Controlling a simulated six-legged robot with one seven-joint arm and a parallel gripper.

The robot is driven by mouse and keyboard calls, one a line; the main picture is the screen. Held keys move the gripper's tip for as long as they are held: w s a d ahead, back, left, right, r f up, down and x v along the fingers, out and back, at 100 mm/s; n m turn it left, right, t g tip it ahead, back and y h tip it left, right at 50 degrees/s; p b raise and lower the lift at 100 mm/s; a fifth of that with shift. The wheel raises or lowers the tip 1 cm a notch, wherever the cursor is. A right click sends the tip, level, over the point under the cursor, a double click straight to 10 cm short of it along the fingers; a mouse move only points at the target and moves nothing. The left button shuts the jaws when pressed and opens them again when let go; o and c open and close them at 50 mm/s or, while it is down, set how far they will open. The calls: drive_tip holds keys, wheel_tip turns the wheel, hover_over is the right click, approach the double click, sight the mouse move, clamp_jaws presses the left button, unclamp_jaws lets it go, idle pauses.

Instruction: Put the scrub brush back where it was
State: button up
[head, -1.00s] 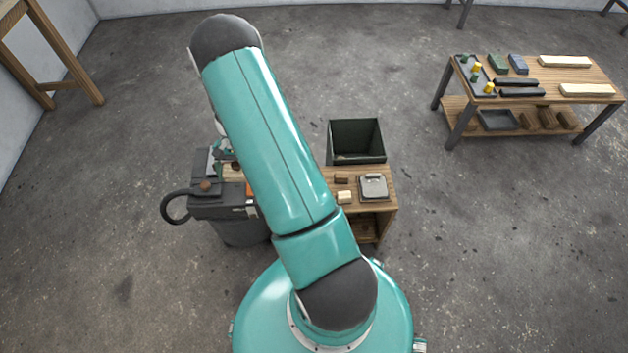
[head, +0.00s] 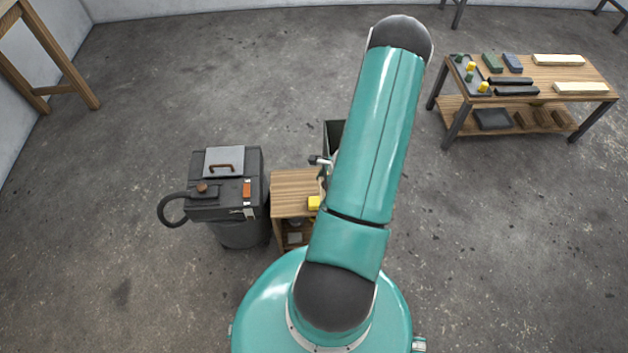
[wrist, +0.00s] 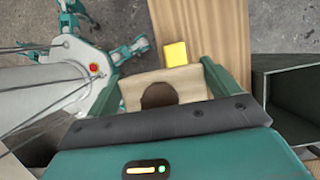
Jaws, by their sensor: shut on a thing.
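The scrub brush (wrist: 190,83) appears in the wrist view as a pale wooden block with a round brown knob. It sits between the two teal fingers of my gripper (wrist: 160,74), which is shut on it. The brush is held above the small wooden table (wrist: 216,30), near a yellow block. Its underside is hidden, and I cannot tell its height above the table. In the head view the small table (head: 290,182) is partly covered by my arm, which hides the brush and most of my gripper.
A yellow block (head: 314,203) lies on the small table. A dark open bin (head: 331,130) stands behind it. A dark grey machine (head: 228,190) with a hose stands to the left. A longer bench (head: 545,72) with tools and blocks is at the right. Open floor surrounds them.

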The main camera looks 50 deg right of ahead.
drive_tip(key=w+d+f, duration=0.2)
drive_tip(key=w+f, duration=0.1)
drive_tip(key=w+d+f, duration=0.3)
drive_tip(key=w, duration=0.1)
drive_tip(key=w+d+f, duration=0.3)
drive_tip(key=shift+w+f, duration=0.15)
drive_tip(key=shift+f, duration=0.05)
drive_tip(key=shift+w+f, duration=0.1)
drive_tip(key=shift+f, duration=1.5)
drive_tip(key=shift+f, duration=0.1)
drive_tip(key=o, duration=1)
drive_tip(key=v, duration=1.2)
